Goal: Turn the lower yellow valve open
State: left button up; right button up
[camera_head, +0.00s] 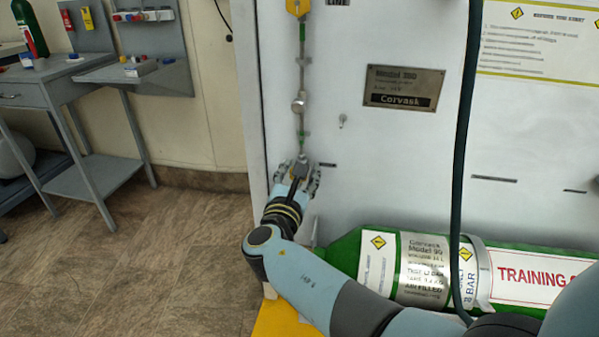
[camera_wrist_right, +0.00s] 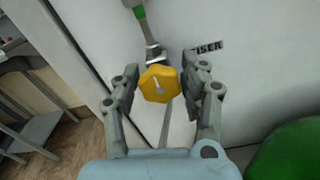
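The lower yellow valve (camera_wrist_right: 159,84) is a small faceted knob with a pale centre, at the lower end of the pipe on the white panel. It shows plainly in the right wrist view. My right gripper (camera_wrist_right: 161,82) is open, with one finger on each side of the knob. The right finger is very close to the knob; I cannot tell whether it touches. In the head view my right gripper (camera_head: 300,176) is at the pipe's lower end and mostly hides the knob. My left gripper is not in view.
An upper yellow valve (camera_head: 297,7) is at the top of the same pipe (camera_head: 300,70). A green cylinder (camera_head: 345,252) lies below the panel. A dark hose (camera_head: 461,150) hangs in front of the panel. Grey tables (camera_head: 90,85) stand at the left, with open floor before them.

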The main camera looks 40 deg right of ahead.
aim_at(301, 125)
jog(key=c, duration=0.8)
jog(key=shift+o, duration=0.2)
jog(key=shift+r+n+p, duration=0.2)
jog(key=shift+n+p, duration=0.45)
jog(key=shift+n, duration=0.35)
jog(key=shift+f+n+p, duration=0.15)
jog(key=shift+n+p, duration=0.25)
jog(key=shift+n, duration=0.8)
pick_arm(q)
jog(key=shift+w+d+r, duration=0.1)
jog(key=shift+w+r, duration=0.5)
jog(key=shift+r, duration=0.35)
pick_arm(e)
jog(key=o, duration=1.2)
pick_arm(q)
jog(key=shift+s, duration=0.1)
pick_arm(e)
notch_tip(301, 125, up, 10)
jog(key=shift+f, duration=0.1)
